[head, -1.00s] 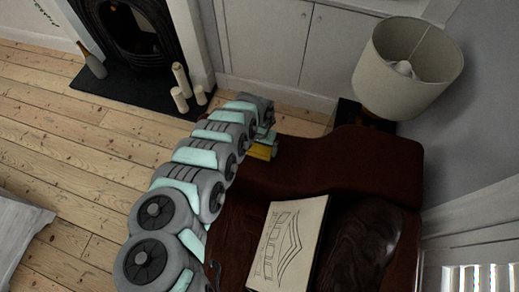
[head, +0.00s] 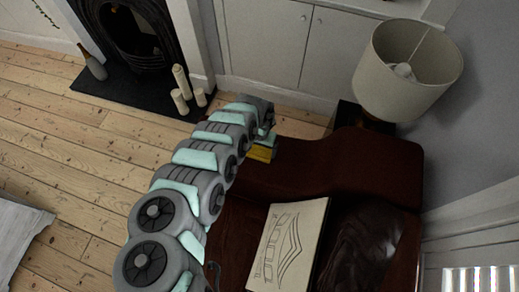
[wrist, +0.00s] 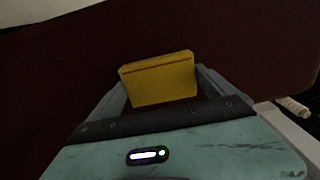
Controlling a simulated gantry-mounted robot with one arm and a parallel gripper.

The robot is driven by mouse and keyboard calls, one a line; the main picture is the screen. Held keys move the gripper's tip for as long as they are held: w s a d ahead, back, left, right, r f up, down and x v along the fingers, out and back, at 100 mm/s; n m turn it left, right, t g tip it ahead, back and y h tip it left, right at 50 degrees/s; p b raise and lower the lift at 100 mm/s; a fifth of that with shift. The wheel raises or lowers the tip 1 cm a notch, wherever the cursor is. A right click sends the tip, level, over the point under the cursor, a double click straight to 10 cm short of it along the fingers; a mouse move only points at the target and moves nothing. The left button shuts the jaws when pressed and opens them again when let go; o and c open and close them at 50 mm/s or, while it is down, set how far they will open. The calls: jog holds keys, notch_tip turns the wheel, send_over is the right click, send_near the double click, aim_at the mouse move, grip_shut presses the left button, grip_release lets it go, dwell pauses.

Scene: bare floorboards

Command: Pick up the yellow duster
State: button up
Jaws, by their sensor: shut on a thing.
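The yellow duster (wrist: 158,82) is a small block-like yellow piece with a dark line near its top edge. It sits between the two fingers of my gripper (wrist: 160,88) in the wrist view, and the gripper is shut on it. In the head view the duster (head: 262,153) shows as a small yellow patch at the arm's end, beside the brown sofa arm (head: 330,165). My gripper is mostly hidden there by my own arm. I cannot tell whether the duster touches the sofa.
A book with a line drawing (head: 285,245) lies on the brown sofa seat. A lamp with a pale shade (head: 408,68) stands behind the sofa arm. Candles (head: 181,88) and a bottle (head: 93,62) stand by the fireplace. Floorboards at left (head: 80,150) are clear.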

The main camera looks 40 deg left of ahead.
aim_at(260, 150)
notch_tip(260, 150, up, 20)
jog(key=p, duration=0.5)
jog(key=shift+p, duration=0.35)
